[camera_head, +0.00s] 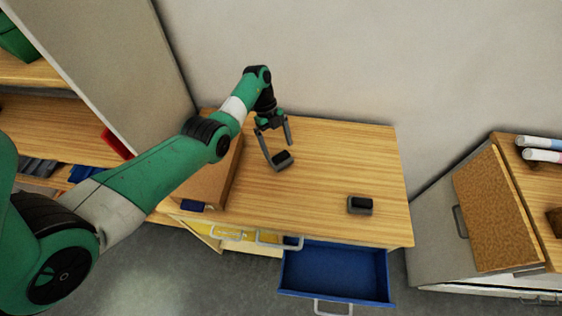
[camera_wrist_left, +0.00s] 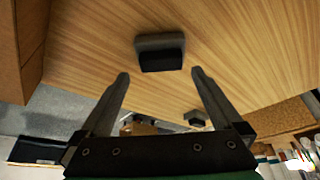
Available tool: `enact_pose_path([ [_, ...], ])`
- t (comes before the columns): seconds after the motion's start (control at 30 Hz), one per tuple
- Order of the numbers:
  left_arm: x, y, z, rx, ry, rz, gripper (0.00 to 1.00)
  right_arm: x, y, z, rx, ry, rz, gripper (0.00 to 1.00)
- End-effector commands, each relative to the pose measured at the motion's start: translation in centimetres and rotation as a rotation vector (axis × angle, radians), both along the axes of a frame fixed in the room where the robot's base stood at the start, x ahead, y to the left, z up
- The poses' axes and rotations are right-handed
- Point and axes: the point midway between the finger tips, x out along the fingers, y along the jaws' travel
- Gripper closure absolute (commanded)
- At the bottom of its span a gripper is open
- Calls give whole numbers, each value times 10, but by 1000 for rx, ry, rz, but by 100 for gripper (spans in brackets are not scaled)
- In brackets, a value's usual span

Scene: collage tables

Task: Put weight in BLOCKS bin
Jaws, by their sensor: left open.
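A dark grey block-shaped weight (camera_head: 283,162) lies on the wooden table top (camera_head: 330,150), close by my left gripper's fingertips. It also shows in the left wrist view (camera_wrist_left: 160,52), just beyond and between the fingertips. A similar dark weight (camera_head: 360,206) lies nearer the table's front right; it appears small in the left wrist view (camera_wrist_left: 196,119). My left gripper (camera_head: 280,155) is open and empty, pointing down at the first weight. I cannot read any BLOCKS label. My right gripper is out of view.
A blue drawer (camera_head: 335,272) stands pulled out below the table front, beside a yellow drawer (camera_head: 232,233). A brown box-like piece (camera_head: 213,178) stands at the table's left. A cabinet with a cork-coloured panel (camera_head: 497,212) is at right. The table's middle is clear.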

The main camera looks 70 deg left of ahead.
Motion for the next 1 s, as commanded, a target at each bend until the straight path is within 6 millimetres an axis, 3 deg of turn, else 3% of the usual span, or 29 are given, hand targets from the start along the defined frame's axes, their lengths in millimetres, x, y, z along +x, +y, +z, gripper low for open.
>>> enact_pose_path([
  [0.17,1,-2,-6,0,0,-1,0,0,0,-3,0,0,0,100],
  [0.43,5,-15,-48,0,1,-1,0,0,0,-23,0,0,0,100],
  [0.7,5,-17,-50,1,-1,-1,2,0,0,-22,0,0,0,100],
  [1.0,5,-17,-50,0,0,-1,56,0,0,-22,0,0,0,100],
])
